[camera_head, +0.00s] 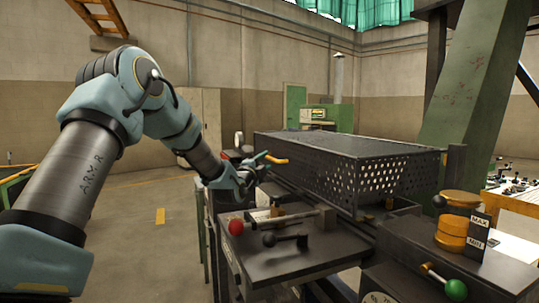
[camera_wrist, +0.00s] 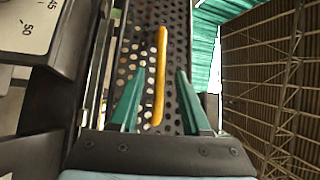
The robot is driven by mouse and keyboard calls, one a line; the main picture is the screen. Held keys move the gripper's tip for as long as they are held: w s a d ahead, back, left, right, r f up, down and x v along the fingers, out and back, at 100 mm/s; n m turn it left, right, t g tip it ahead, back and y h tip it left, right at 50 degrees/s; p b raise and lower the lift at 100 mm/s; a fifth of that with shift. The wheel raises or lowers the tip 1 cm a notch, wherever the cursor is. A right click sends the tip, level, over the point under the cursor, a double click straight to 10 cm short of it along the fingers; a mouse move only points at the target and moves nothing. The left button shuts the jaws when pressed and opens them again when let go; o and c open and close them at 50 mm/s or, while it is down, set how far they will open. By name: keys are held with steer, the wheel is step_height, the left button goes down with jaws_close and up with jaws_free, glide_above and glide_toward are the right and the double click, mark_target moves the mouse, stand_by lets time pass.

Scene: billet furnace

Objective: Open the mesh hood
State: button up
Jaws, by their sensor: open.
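The mesh hood (camera_head: 370,172) is a dark box with perforated sides and a dark top. It sits down level on the machine bench in the head view. An orange-yellow bar handle (camera_head: 278,160) sticks out at its left end. In the wrist view the handle (camera_wrist: 161,60) runs upright in front of the perforated panel (camera_wrist: 182,28). My gripper (camera_head: 262,162) is at the handle end of the hood. Its two green fingers (camera_wrist: 160,80) are open, one on each side of the handle, with gaps showing on both sides. Whether they reach its full depth is unclear.
A red-knobbed lever (camera_head: 237,227) and a dark-knobbed lever (camera_head: 285,239) stand on the plate in front of the hood. A green-knobbed lever (camera_head: 455,289) and an orange round part (camera_head: 452,234) are at right. A green column (camera_head: 470,85) rises behind. Floor at left is clear.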

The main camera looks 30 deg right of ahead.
mark_target(269, 158)
steer(key=shift+p+x, duration=0.65)
steer(key=shift+x, duration=1.55)
jaws_close()
